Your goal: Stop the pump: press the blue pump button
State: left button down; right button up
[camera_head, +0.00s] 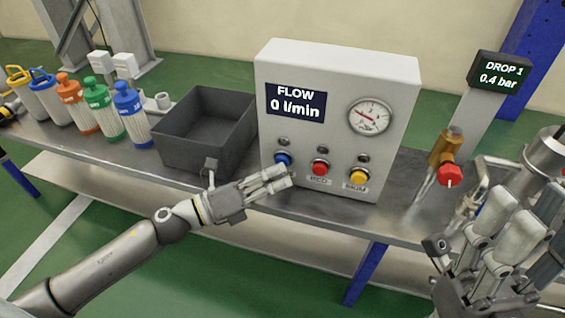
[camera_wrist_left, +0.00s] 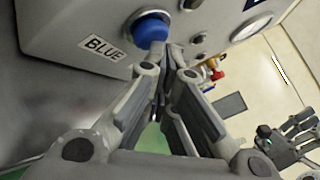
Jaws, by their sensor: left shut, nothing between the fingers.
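The blue pump button (camera_head: 282,159) is the leftmost of three buttons on the white control box (camera_head: 335,75). In the left wrist view the blue button (camera_wrist_left: 151,31) stands beside a label reading BLUE (camera_wrist_left: 102,47). My left gripper (camera_head: 284,179) is shut and empty, its fingertips just below and in front of the blue button. In the left wrist view the closed fingertips (camera_wrist_left: 167,62) are close under the button; I cannot tell whether they touch it. My right gripper (camera_head: 510,225) is at the lower right, away from the box; its jaw opening is unclear.
A red button (camera_head: 320,168) and a yellow button (camera_head: 358,176) sit to the right. The display (camera_head: 296,104) reads FLOW 0 l/min, beside a gauge (camera_head: 370,116). A dark bin (camera_head: 185,150) stands left of the box. A red-handled valve (camera_head: 450,176) stands right.

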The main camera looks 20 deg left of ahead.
pick_arm(q)
jog(key=shift+s+a+b, duration=0.1)
jog(key=shift+s+b, duration=0.2)
jog(key=shift+s, duration=2.45)
